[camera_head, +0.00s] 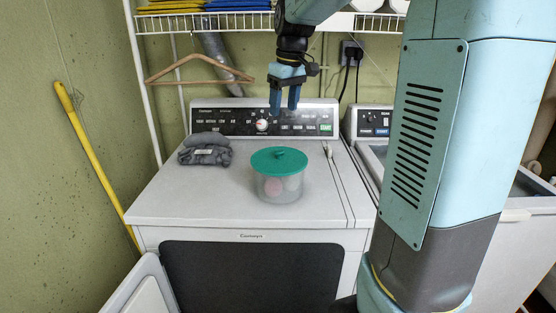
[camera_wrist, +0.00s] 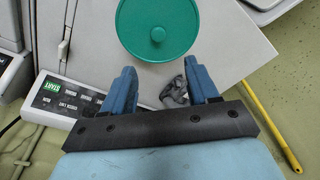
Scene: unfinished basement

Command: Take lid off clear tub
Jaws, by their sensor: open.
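The clear tub (camera_head: 278,188) stands upright on top of the white dryer, with something pinkish showing through its wall. My gripper (camera_head: 284,112) points down, open and empty, above and behind the tub near the control panel. In the wrist view my two blue fingers (camera_wrist: 163,75) are apart, and the lid lies beyond their tips.
The control panel (camera_head: 225,121) rises behind. A wooden hanger (camera_head: 198,70) hangs below the wire shelf (camera_head: 205,22). The dryer top around the tub is mostly clear.

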